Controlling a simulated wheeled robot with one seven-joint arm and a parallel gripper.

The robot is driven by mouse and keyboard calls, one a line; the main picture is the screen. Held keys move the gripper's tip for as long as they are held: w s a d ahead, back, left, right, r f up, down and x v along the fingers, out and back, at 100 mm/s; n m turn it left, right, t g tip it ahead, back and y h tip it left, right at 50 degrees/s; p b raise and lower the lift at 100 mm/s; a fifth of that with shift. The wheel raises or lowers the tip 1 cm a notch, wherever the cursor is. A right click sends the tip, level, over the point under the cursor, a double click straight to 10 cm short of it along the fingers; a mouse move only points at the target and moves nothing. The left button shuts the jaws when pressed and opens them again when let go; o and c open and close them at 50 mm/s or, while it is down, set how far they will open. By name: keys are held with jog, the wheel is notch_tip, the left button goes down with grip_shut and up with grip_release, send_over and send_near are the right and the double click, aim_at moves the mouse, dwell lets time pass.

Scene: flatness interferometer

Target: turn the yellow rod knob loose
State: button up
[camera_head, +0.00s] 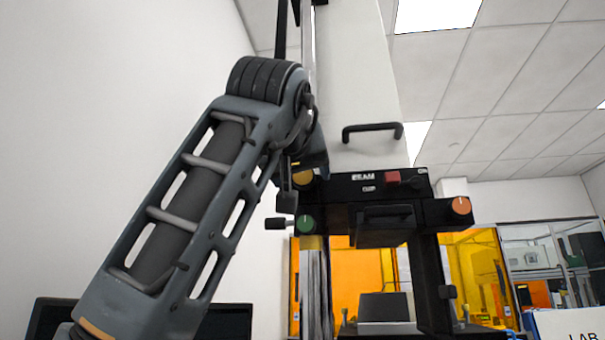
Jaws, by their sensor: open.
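The yellow rod knob (303,177) is on the upper left of the black instrument head (345,187), partly covered by my arm. My gripper (289,190) is at the end of the arm, close to the yellow knob's left side. It is open, with no object seen between its fingers. The arm hides much of it, and I cannot tell whether it touches the knob.
A green knob (306,224) sits just below the yellow one, and an orange knob (461,206) is at the right. A red button (393,177) is on the front. A tall white housing with a black handle (372,132) rises above.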

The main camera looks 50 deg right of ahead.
jog(key=shift+w+d, duration=0.2)
jog(key=shift+d, duration=0.1)
jog(key=shift+c, duration=0.4)
jog(key=c, duration=1)
